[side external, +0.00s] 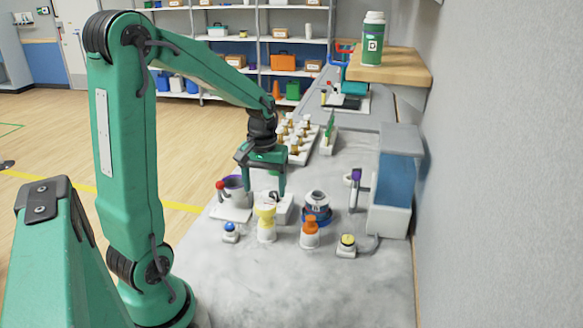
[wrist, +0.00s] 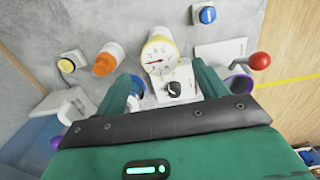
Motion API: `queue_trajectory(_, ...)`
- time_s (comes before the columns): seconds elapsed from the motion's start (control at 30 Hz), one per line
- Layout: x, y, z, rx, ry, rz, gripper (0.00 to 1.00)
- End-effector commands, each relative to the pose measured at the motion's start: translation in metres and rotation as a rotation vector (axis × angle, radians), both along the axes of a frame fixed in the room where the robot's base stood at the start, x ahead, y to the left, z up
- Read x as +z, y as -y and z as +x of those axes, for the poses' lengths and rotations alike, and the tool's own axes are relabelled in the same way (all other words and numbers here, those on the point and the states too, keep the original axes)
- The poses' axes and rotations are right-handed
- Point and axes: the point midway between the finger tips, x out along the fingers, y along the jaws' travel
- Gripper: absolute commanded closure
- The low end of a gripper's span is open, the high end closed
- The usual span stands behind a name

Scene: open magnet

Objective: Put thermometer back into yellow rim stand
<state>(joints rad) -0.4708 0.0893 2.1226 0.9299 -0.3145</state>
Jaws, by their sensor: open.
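A round white dial with a red needle and a yellow rim (wrist: 158,55) shows in the wrist view. In the side view it appears as a white, upright body with a yellow top (side external: 266,222). I cannot tell whether this is the thermometer, its stand, or both together. My gripper (side external: 264,190) is open, pointing down, just behind the dial in the side view. In the wrist view its fingers (wrist: 167,88) lie either side of a white box with a black knob (wrist: 177,90). Nothing is visibly held between them.
Near the dial stand an orange-topped white bottle (side external: 310,233), a blue button (side external: 230,230), a yellow button (side external: 347,243), a red-ball lever (wrist: 258,61) and a dark blue-and-white round container (side external: 316,207). A purple-topped holder (side external: 355,178) and blue-sided box (side external: 396,190) stand right. The front counter is clear.

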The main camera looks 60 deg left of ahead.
Motion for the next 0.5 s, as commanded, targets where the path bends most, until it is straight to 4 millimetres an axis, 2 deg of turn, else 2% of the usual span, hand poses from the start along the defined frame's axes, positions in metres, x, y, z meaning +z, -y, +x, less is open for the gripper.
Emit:
queue_trajectory(0.2,0.025,0.0,0.0,0.0,0.003,0.001,0.28)
queue_trajectory(0.5,0.033,0.0,0.0,0.0,0.0,0.0,0.28)
